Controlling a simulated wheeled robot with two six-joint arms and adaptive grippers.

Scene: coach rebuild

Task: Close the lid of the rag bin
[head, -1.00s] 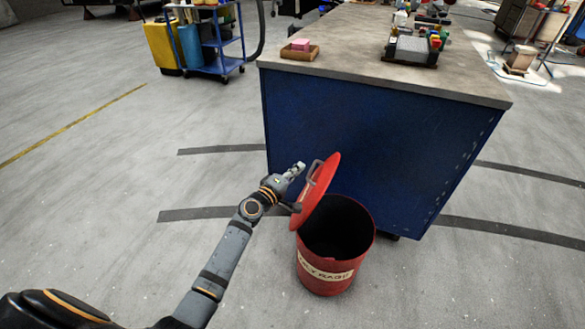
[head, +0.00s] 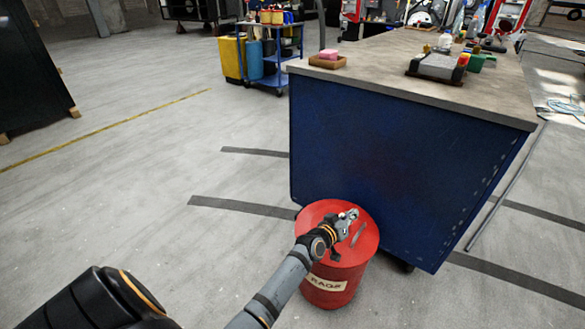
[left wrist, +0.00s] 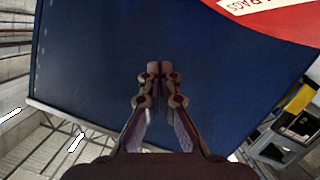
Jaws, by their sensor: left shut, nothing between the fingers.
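The red rag bin (head: 340,285) stands on the floor in front of the blue cabinet, with a pale RAGS label on its side. Its red lid (head: 318,214) lies over the opening and looks shut; the inside of the bin is hidden. The grey lid handle (head: 357,236) shows on the right part of the lid. My left gripper (head: 352,214) is shut and empty, above the lid in the head view; whether it touches cannot be told. In the left wrist view its fingers (left wrist: 153,72) are together, and red with a white label (left wrist: 262,5) shows at the top right.
The blue cabinet (head: 390,165) with a grey worktop stands right behind the bin. A wooden tray (head: 328,63) sits on the worktop. A blue cart (head: 285,65) stands at the back. The floor left of the bin is clear.

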